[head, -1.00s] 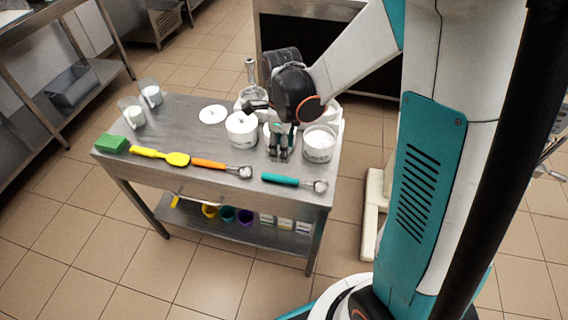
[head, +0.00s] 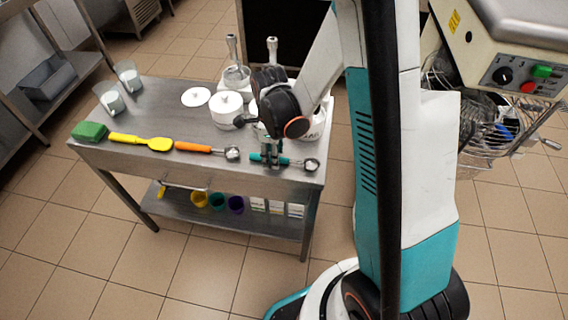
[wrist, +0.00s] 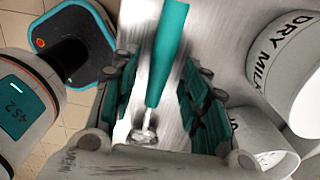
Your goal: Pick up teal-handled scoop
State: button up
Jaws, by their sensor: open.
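The teal-handled scoop (head: 299,162) lies on the steel table near its front right edge. In the wrist view its teal handle (wrist: 165,55) runs lengthwise between the fingers, with the metal bowl (wrist: 143,134) toward the bottom of the picture. My gripper (head: 271,161) is right over the scoop in the head view, fingers pointing down. In the wrist view my gripper (wrist: 158,98) is open, with a finger on each side of the handle and gaps on both sides. The fingers cover part of the scoop in the head view.
An orange-handled scoop (head: 196,148), a yellow spatula (head: 140,141) and a green block (head: 89,131) lie left along the table's front edge (head: 180,170). White tubs stand behind; one labelled DRY MILK (wrist: 290,65) is close to the right finger.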

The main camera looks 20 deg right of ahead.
jog(key=shift+f, duration=0.55)
jog(key=shift+r, duration=0.1)
grip_shut()
